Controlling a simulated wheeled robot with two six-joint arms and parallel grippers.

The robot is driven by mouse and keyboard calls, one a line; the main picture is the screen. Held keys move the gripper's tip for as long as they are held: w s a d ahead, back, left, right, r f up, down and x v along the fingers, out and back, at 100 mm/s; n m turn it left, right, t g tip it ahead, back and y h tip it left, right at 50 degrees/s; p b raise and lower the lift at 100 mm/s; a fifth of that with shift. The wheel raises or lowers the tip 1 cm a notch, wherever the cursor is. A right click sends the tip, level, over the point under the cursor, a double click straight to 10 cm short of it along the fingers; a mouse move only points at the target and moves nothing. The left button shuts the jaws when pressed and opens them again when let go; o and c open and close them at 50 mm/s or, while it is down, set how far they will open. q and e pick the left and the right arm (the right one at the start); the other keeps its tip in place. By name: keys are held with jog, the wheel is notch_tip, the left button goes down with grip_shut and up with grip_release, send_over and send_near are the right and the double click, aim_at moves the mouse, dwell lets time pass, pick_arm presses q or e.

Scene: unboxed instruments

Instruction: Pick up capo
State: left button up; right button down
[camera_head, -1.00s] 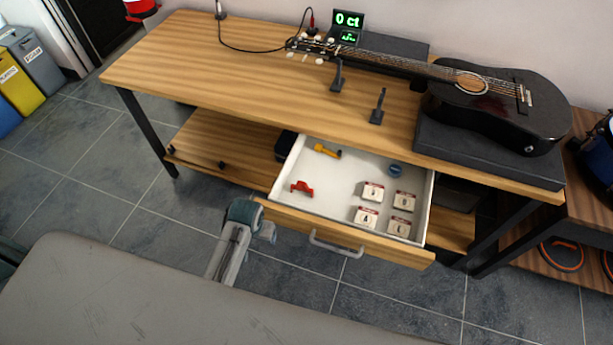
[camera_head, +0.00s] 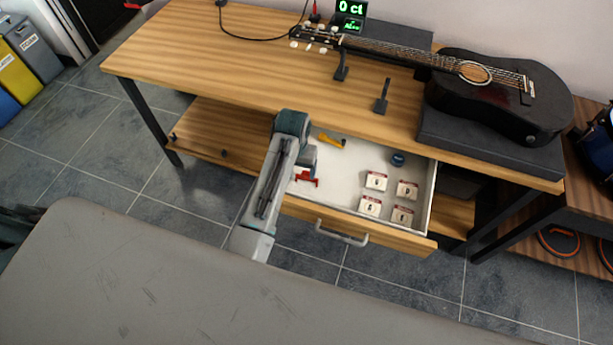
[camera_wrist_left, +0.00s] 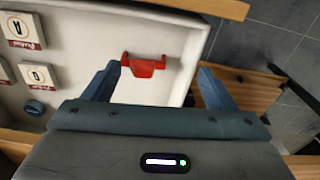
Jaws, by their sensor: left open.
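A red clip-shaped piece with two prongs, which looks like the capo (camera_head: 307,180), lies on the white floor of the open drawer (camera_head: 333,187), near its left front. It also shows in the left wrist view (camera_wrist_left: 145,66), between and beyond the two blue-grey fingers. My left gripper (camera_head: 308,160) reaches over the drawer's left side, beside and above the red piece. In the left wrist view, the left gripper (camera_wrist_left: 157,76) is open and nothing is held. My right gripper is not in view.
A yellow tool (camera_head: 331,141), a round blue tin (camera_head: 397,159) and several small labelled packets (camera_head: 376,180) also lie in the drawer. The wooden tabletop (camera_head: 210,60) overhangs its back. A black guitar (camera_head: 500,95) rests on the table's right.

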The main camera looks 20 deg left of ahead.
aim_at(307, 173)
pick_arm(q)
jog(key=w+d, duration=0.1)
jog(key=w+d+r, duration=0.1)
jog(key=w, duration=0.1)
jog(key=shift+w+d+r, duration=0.1)
jog(key=shift+w+d, duration=0.25)
jog(key=shift+w, duration=0.05)
notch_tip(307, 173, down, 5)
jog(key=shift+f+p, duration=0.15)
jog(key=shift+p, duration=0.2)
jog(key=f, duration=0.2)
jog(key=f+p, duration=0.1)
jog(key=f, duration=0.1)
jog(key=shift+s+a, duration=0.2)
jog(key=shift+f, duration=0.65)
jog(key=c, duration=0.8)
jog(key=shift+r, duration=0.1)
